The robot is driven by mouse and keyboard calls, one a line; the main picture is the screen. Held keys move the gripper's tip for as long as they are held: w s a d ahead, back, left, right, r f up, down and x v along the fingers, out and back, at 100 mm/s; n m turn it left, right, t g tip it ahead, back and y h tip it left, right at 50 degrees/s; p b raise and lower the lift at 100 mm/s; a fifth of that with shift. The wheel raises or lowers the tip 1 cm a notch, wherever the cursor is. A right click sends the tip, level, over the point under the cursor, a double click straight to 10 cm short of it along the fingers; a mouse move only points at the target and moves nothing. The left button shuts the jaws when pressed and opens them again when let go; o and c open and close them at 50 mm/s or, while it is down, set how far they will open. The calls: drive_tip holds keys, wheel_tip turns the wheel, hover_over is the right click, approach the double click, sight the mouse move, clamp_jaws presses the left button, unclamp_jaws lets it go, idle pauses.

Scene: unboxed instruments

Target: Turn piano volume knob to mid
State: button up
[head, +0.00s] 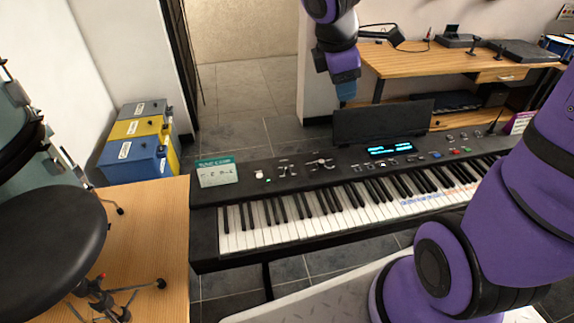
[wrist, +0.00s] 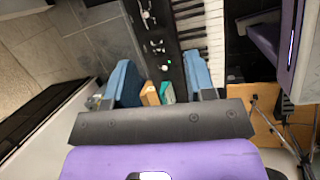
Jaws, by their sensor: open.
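The black digital piano (head: 245,265) stands across the middle of the head view. On its panel's left part are a small pale knob (head: 259,174) beside a green light and several other small controls (head: 320,162). I cannot read which control is marked volume, or its setting. My gripper (head: 347,92) hangs above and behind the piano, apart from it. In the wrist view its two blue fingers (wrist: 162,82) are spread with nothing held. The pale knob (wrist: 164,68) and green light show beyond and between them, near the panel's end.
A teal card (head: 217,173) lies at the panel's left end. A dark music rest (head: 382,122) rises behind the panel. Stacked cases (head: 140,140) and a black stool seat (head: 50,240) are at left. A wooden desk (head: 440,60) stands behind. Air above the left panel is clear.

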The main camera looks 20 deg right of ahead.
drive_tip(key=w+a+f+n+g, duration=0.1)
drive_tip(key=w+a+f+n, duration=0.1)
drive_tip(key=w+f+n, duration=0.9)
drive_tip(key=n+y, duration=0.4)
drive_tip(key=n, duration=0.4)
hover_over(287, 167)
wheel_tip(287, 167, down, 12)
drive_tip(key=shift+g, duration=0.3)
wheel_tip(287, 167, down, 11)
drive_tip(key=shift+w+r, duration=0.1)
drive_tip(key=shift+r, duration=0.05)
drive_tip(key=c, duration=0.9)
